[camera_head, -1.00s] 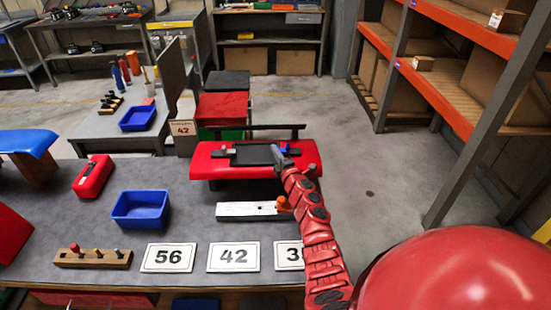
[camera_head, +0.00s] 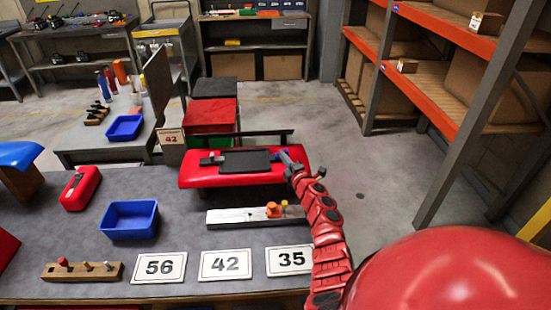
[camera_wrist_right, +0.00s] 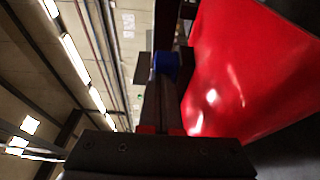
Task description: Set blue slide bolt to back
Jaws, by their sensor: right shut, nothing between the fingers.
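The blue slide bolt (camera_head: 277,156) sits at the right end of the black plate (camera_head: 246,162) on the red body part (camera_head: 205,176). My right gripper (camera_head: 287,157) is shut and empty, right beside the blue bolt at its right in the head view. In the right wrist view the blue bolt (camera_wrist_right: 166,64) shows just beyond the dark fingertips (camera_wrist_right: 160,88), close to them; I cannot tell whether they touch. The fingers hide part of the bolt, so its exact setting is unclear. My left gripper is not in view.
A grey bolt (camera_head: 210,159) sits at the plate's left end. In front lies a pale board (camera_head: 235,217) with an orange knob (camera_head: 273,210). A blue bin (camera_head: 129,220), a red box (camera_head: 80,188) and number cards (camera_head: 225,265) are on the grey table. Shelving (camera_head: 460,105) stands right.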

